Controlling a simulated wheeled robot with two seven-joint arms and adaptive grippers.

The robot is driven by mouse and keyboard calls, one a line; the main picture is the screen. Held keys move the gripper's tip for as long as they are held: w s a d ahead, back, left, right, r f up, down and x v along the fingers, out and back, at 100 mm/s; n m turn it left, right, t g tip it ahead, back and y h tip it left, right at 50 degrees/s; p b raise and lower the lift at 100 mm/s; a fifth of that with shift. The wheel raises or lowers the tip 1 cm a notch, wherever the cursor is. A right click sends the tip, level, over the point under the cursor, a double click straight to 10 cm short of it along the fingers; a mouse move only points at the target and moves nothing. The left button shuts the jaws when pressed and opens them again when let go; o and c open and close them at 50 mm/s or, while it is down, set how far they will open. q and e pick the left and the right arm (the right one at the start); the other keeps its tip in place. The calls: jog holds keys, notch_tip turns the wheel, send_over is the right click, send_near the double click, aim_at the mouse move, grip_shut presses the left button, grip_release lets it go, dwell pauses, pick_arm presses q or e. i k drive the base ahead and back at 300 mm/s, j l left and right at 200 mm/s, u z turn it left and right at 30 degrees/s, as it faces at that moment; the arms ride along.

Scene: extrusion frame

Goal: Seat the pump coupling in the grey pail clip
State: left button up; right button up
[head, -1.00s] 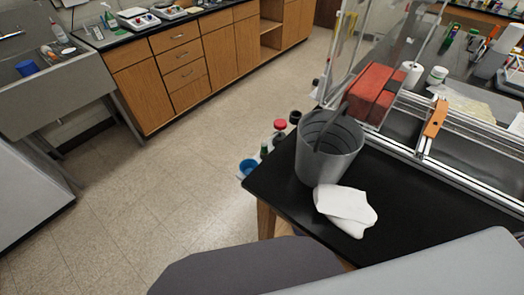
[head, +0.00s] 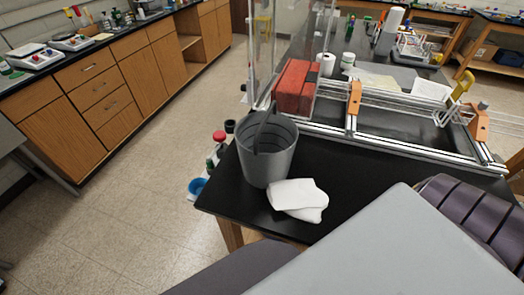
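A grey pail (head: 267,160) stands upright near the left corner of the black table, with a dark curved strip rising at its rim. I cannot make out a separate clip on the pail. No part can be told for sure as the pump coupling. An orange bracket (head: 354,104) sits on the metal extrusion frame (head: 400,150) behind the pail, and another orange bracket (head: 480,122) is at the frame's right end. Neither of my grippers shows in the head view.
A folded white cloth (head: 297,196) lies in front of the pail. Red blocks (head: 294,87) stand behind it beside a clear panel. A yellow-handled item (head: 462,87) is at the frame's right. Bottles and a blue cup (head: 197,187) are left of the table. Floor is open further left.

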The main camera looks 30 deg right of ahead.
aim_at(266, 141)
jog(key=i+j+z, duration=0.15)
jog(key=j, duration=0.3)
jog(key=i+j+z, duration=0.15)
jog(key=j, duration=0.35)
jog(key=i+j+z, duration=0.15)
jog(key=j, duration=0.35)
jog(key=j+z, duration=0.15)
jog(key=j, duration=0.35)
